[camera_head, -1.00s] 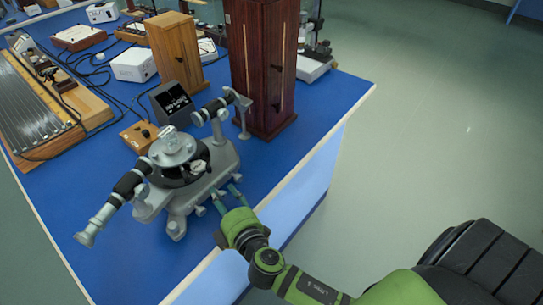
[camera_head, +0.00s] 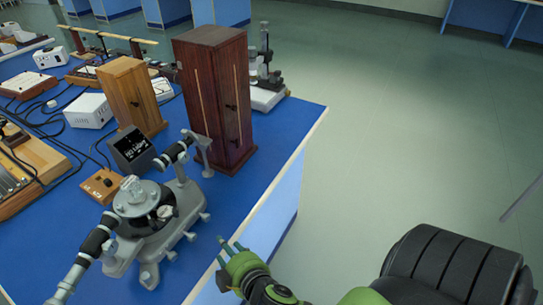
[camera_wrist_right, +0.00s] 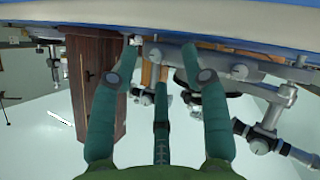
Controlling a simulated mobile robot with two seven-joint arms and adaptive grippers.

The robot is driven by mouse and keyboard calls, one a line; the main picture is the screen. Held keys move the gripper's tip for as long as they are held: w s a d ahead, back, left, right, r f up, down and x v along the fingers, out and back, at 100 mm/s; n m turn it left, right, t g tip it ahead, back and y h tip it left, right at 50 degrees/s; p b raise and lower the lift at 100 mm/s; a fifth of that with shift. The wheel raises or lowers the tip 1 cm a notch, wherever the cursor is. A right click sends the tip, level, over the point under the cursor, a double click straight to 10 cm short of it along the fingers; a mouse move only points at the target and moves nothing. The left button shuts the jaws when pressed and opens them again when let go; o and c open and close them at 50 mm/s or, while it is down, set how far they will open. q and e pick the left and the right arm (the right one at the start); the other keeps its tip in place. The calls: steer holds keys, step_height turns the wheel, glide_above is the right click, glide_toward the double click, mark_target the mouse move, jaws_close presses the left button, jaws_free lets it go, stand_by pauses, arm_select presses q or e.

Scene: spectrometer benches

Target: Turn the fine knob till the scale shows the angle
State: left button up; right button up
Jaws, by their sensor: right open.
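The grey spectrometer (camera_head: 150,215) stands on the blue bench near its front edge, with a round table on top and black-and-silver telescope tubes. Small silver knobs (camera_head: 190,236) stick out from its base on the side toward my right gripper. I cannot tell which is the fine knob, and no scale marks are readable. My right gripper (camera_head: 232,246) is open and empty, just off the bench edge and apart from the knobs. In the right wrist view its green fingers (camera_wrist_right: 161,65) are spread, with the spectrometer (camera_wrist_right: 215,55) beyond them. My left gripper is not in view.
A small dark display (camera_head: 132,148) with unreadable text and a wooden control box (camera_head: 103,186) stand behind the spectrometer. A tall dark wooden cabinet (camera_head: 220,100) stands at the bench's right side. Other instruments and cables crowd the back.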

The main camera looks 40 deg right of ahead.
steer(key=s+d+f+m+g, duration=0.2)
steer(key=s+f+m+g, duration=0.2)
steer(key=s+f+g, duration=0.5)
steer(key=s+f+b, duration=0.1)
steer(key=s+f, duration=0.1)
steer(key=f, duration=0.4)
steer(key=s+a+f+g+y, duration=0.1)
steer(key=s+f, duration=0.2)
steer(key=f, duration=0.3)
steer(key=shift+s+m+y+b, duration=0.25)
steer(key=shift+m+y+b, duration=0.05)
steer(key=shift+m+b, duration=0.1)
steer(key=shift+f, duration=0.15)
steer(key=s+d+f+g, duration=0.1)
steer(key=s+d+f, duration=0.2)
steer(key=s+f, duration=1.5)
step_height(320, 180, down, 3)
steer(key=shift+s+f+g, duration=0.2)
steer(key=shift+g, duration=0.2)
